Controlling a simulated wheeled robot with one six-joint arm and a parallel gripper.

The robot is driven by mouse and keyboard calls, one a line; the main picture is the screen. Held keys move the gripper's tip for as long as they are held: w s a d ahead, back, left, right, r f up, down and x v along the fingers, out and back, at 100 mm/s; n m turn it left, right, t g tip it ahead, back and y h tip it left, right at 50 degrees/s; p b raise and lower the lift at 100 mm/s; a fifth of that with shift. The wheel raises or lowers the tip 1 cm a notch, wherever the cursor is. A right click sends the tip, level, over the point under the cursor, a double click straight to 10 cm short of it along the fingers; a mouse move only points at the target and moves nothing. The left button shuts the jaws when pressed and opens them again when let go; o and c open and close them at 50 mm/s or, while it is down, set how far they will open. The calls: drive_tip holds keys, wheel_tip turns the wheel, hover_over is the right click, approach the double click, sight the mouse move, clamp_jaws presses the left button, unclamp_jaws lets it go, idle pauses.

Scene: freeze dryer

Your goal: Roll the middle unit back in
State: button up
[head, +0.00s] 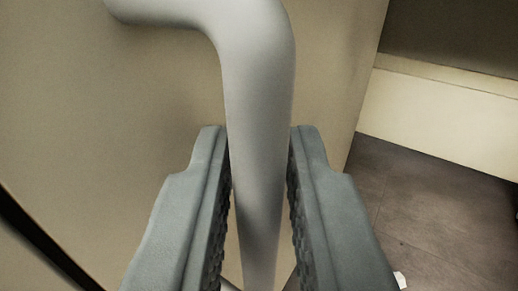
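A smooth grey tubular handle (258,85) fills the middle of the head view. It bends from the upper left and runs down the picture, narrowing as it goes. It stands in front of a large beige panel (110,130). My gripper (260,150) has one grey finger on each side of the handle. The fingertips lie against its sides with no clear gap, so the gripper looks shut on the handle. The handle's lower end is out of view. Which unit the panel belongs to cannot be told.
A dark grey tiled floor (420,215) is open at the right, with a small white scrap (401,279) on it. A cream ledge or base (435,120) runs along the back right. A dark curved gap (40,240) edges the panel at the lower left.

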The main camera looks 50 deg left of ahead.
clamp_jaws()
drive_tip(key=w+a, duration=0.4)
drive_tip(key=w, duration=1)
drive_tip(key=w+a, duration=0.5)
drive_tip(key=w, duration=0.9)
drive_tip(key=shift+r, duration=0.15)
unclamp_jaws()
